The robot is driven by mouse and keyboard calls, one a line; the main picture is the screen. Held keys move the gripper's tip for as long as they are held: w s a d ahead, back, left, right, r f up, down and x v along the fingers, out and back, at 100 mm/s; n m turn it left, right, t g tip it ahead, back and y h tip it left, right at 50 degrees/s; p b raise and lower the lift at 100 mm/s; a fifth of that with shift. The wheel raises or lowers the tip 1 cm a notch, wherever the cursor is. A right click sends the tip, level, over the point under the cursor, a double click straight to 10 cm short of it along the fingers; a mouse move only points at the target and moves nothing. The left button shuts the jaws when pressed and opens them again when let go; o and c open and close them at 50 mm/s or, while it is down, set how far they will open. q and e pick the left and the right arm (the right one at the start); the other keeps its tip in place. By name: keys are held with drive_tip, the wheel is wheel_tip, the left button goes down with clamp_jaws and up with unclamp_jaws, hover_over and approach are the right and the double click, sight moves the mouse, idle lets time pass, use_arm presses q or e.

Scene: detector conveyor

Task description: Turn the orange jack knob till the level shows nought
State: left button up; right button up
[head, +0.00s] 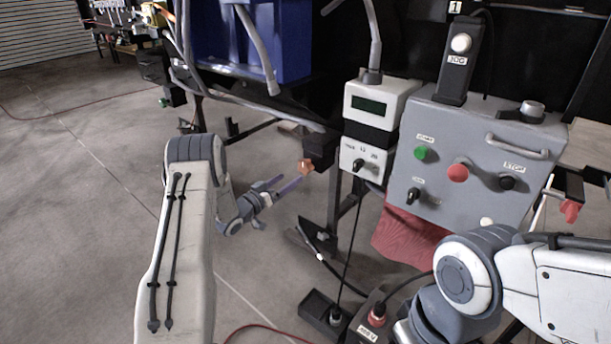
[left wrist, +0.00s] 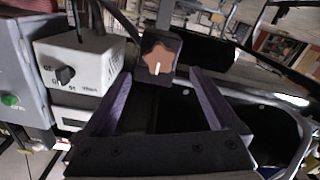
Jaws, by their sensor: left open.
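The orange jack knob (head: 306,168) is star-shaped and sits on a dark block under the conveyor's edge. In the left wrist view the knob (left wrist: 158,58) faces me, with a pale mark on its face. My left gripper (head: 287,184) is open, its purple-grey fingers pointing at the knob from the left. In the wrist view the fingers (left wrist: 158,82) stand apart on either side below the knob, and nothing is between them. The level display (head: 369,106) is a dark green screen too small to read. My right arm shows at lower right, but its gripper is out of view.
A white switch box (head: 362,163) is right of the knob. A grey control panel (head: 468,160) with buttons and a handle stands farther right. A blue bin (head: 250,40) is above left. Cables and a black pedal box (head: 325,310) lie on the floor.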

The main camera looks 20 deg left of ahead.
sight(303, 169)
use_arm(q)
drive_tip(key=b+x, duration=0.1)
drive_tip(key=x, duration=0.8)
drive_tip(key=shift+w+d, duration=0.1)
drive_tip(key=shift+w, duration=0.2)
drive_tip(key=shift+b, duration=0.3)
drive_tip(key=c, duration=1.4)
